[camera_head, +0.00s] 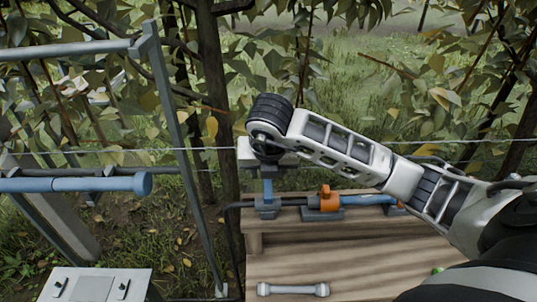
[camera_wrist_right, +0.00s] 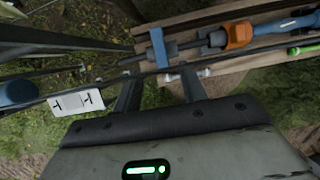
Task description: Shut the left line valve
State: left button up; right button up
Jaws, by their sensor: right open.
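The line (camera_head: 365,199) runs along the back of a wooden bench. A blue upright piece (camera_head: 267,190) stands at its left end, and an orange fitting (camera_head: 325,200) sits to the right of it. I cannot tell for sure which is the left valve's handle. My right gripper (camera_wrist_right: 160,82) is open and empty, its two dark fingers spread. In the head view it hangs over the blue piece, its fingers hidden. In the right wrist view the blue piece (camera_wrist_right: 157,48) lies crosswise to the dark pipe, just beyond the fingertips. My left gripper is not in view.
A grey metal frame (camera_head: 180,150) stands left of the bench (camera_head: 300,264), with a blue bar (camera_head: 75,184) beside it. A white panel (camera_head: 95,285) is at lower left. A pale cylinder (camera_head: 293,289) lies on the bench. Wires and branches cross behind.

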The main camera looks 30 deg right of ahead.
jog(key=p+v, duration=0.1)
jog(key=v, duration=0.6)
jog(key=shift+r, duration=0.25)
